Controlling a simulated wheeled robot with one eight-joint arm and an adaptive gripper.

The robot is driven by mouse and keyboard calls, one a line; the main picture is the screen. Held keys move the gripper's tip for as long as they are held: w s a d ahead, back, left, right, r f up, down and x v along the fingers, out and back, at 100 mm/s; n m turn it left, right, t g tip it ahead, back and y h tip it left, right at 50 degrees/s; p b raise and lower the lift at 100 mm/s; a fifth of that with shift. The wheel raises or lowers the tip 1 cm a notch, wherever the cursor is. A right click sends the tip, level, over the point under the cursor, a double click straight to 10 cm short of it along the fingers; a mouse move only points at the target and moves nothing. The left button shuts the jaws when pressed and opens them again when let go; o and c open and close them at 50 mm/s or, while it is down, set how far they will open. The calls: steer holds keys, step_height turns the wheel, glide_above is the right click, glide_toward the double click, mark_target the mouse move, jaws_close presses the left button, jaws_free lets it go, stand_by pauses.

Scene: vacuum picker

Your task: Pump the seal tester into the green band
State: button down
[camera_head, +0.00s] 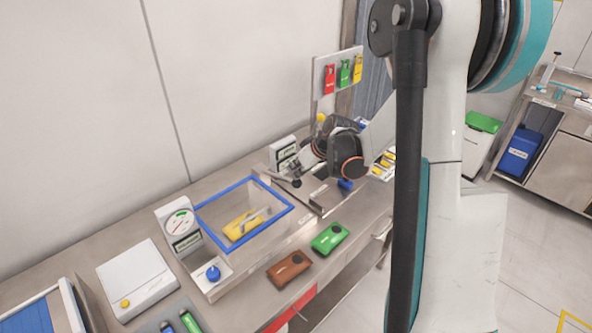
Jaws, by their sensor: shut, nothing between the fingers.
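The seal tester appears to be the clear chamber with a blue-framed lid (285,217) on the steel bench, holding a yellow pack (243,225). A round dial gauge (180,223) with a green band stands at its left end; the needle's exact reading is too small to tell. A blue knob (213,272) sits on the front left corner. My gripper (299,172) is shut, low over the bench beyond the chamber's right end, near a small dark round part (296,183). I cannot tell whether they touch. My wrist and arm hide part of this area.
A white box with displays (284,152) stands behind my gripper. Brown (289,269) and green (330,237) packs lie along the bench front. A white lidded unit (137,279) is at the left. A rack (337,75) holds red, green and yellow tags. The floor at right has free room.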

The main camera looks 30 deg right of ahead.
step_height(320, 180, down, 8)
steer(key=s+t+b, duration=0.3)
steer(key=b, duration=0.6)
steer(key=shift+d+y+b, duration=0.4)
steer(key=shift+w, duration=0.1)
